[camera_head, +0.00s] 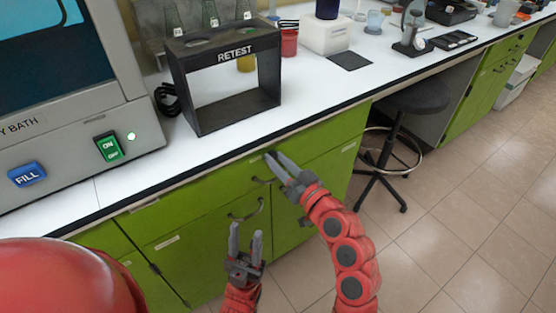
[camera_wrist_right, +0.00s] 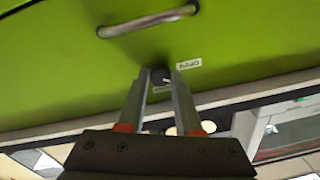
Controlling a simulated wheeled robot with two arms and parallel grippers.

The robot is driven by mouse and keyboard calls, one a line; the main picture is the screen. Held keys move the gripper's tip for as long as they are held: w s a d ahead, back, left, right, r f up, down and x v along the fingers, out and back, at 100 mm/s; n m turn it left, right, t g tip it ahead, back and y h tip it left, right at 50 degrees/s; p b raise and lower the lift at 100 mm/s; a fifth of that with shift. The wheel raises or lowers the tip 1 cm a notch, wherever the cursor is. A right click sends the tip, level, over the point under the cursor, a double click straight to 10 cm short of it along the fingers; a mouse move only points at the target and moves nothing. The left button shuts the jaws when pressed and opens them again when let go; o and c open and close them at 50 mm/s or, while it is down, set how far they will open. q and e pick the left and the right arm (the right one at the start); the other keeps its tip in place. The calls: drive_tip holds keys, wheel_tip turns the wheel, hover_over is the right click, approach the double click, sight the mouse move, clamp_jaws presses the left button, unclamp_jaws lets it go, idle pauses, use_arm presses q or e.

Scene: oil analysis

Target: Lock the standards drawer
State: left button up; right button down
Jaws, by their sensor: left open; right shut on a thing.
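The green standards drawer front (camera_head: 205,195) is under the white bench top and looks closed. It fills the upper part of the right wrist view (camera_wrist_right: 60,75), with its metal handle (camera_wrist_right: 148,22). My right gripper (camera_head: 273,158) is at the drawer's top edge. In the right wrist view its fingers (camera_wrist_right: 159,78) are shut on a small dark round lock knob (camera_wrist_right: 160,75), mostly between the tips. A small white label (camera_wrist_right: 188,64) beside it shows upside down and seems to read OPEN. My left gripper (camera_head: 246,235) is open and empty, lower, in front of the cabinet doors.
A black RETEST stand (camera_head: 222,55) and a grey bath with FILL (camera_head: 27,174) and ON/OFF (camera_head: 109,147) switches stand on the bench top (camera_head: 140,188). A curved door handle (camera_head: 248,212) is near my left gripper. A black stool (camera_head: 415,98) stands at the right, with open floor in front.

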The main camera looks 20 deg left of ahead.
drive_tip(key=m+p, duration=0.1)
drive_tip(key=m, duration=0.5)
drive_tip(key=shift+p, duration=0.4)
drive_tip(key=m+p, duration=0.1)
drive_tip(key=m, duration=0.2)
drive_tip(key=shift+r+t, duration=0.15)
drive_tip(key=shift+t, duration=0.25)
drive_tip(key=shift+f+m+p, duration=0.2)
drive_tip(key=shift+m+p, duration=0.65)
drive_tip(key=shift+m, duration=0.75)
drive_tip(key=c, duration=0.6)
unclamp_jaws()
drive_tip(key=v, duration=1.7)
drive_tip(key=shift+s+d+r, duration=0.15)
drive_tip(key=shift+d, duration=0.05)
